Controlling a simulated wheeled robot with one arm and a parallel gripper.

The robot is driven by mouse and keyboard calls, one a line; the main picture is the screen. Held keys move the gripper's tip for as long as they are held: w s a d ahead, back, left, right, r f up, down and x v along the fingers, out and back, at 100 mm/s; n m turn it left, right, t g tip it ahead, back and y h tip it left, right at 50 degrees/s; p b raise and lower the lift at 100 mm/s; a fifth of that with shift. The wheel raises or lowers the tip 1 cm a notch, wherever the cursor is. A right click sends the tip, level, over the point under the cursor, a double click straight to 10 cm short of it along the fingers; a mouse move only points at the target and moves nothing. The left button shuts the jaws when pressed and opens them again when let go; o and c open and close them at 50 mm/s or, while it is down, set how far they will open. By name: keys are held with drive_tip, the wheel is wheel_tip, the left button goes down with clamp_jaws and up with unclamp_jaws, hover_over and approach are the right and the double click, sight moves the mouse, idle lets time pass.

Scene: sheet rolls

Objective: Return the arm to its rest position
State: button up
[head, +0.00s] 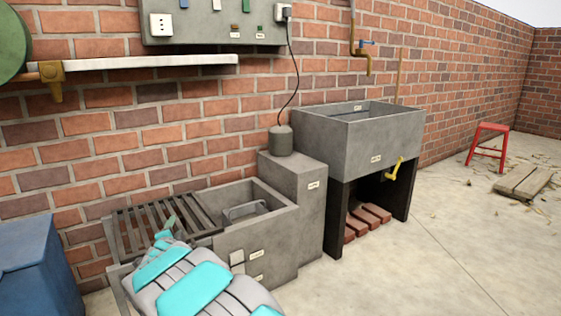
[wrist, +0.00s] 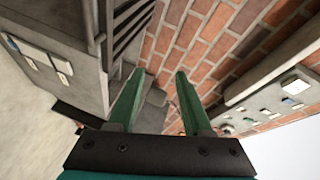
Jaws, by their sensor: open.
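My arm, grey with turquoise bands, reaches up from the bottom of the head view. My gripper (head: 170,222) shows there as a small green tip in front of the slatted rack of the low grey basin unit (head: 262,240). In the wrist view my gripper (wrist: 155,85) has two green fingers spread apart, with nothing between them. The wall and grey blocks show beyond the fingers. The grey unit (wrist: 75,55) with its slats is at the left in the wrist view, apart from the fingers as far as I can tell.
A tall grey sink (head: 375,145) with a yellow tap stands right of the unit. A blue container (head: 35,265) is at lower left. A shelf (head: 150,62) and switch panel (head: 215,25) are on the brick wall. A red stool (head: 490,145) stands far right; the floor between is mostly clear.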

drive_tip(key=s+d+r+n+g, duration=0.2)
drive_tip(key=d+n, duration=0.1)
drive_tip(key=d, duration=0.4)
drive_tip(key=s+d+r+n+g, duration=0.2)
drive_tip(key=d, duration=0.5)
drive_tip(key=s+d+n+g+p, duration=0.25)
drive_tip(key=s+d+g, duration=0.25)
drive_tip(key=s+d, duration=0.7)
drive_tip(key=s+d+f+n+g+h, duration=0.1)
drive_tip(key=s+d+g, duration=0.1)
drive_tip(key=s+d, duration=0.5)
drive_tip(key=s+d+f+n+g+h, duration=0.1)
drive_tip(key=s+d, duration=0.5)
drive_tip(key=s, duration=1.2)
drive_tip(key=s+d+f+n+g+h, duration=0.1)
drive_tip(key=s+d+g, duration=0.4)
drive_tip(key=s, duration=0.7)
drive_tip(key=d+n, duration=0.1)
drive_tip(key=d, duration=0.1)
drive_tip(key=shift+s+d+f+n, duration=0.2)
drive_tip(key=shift+s+d+n, duration=0.1)
drive_tip(key=shift+n, duration=0.05)
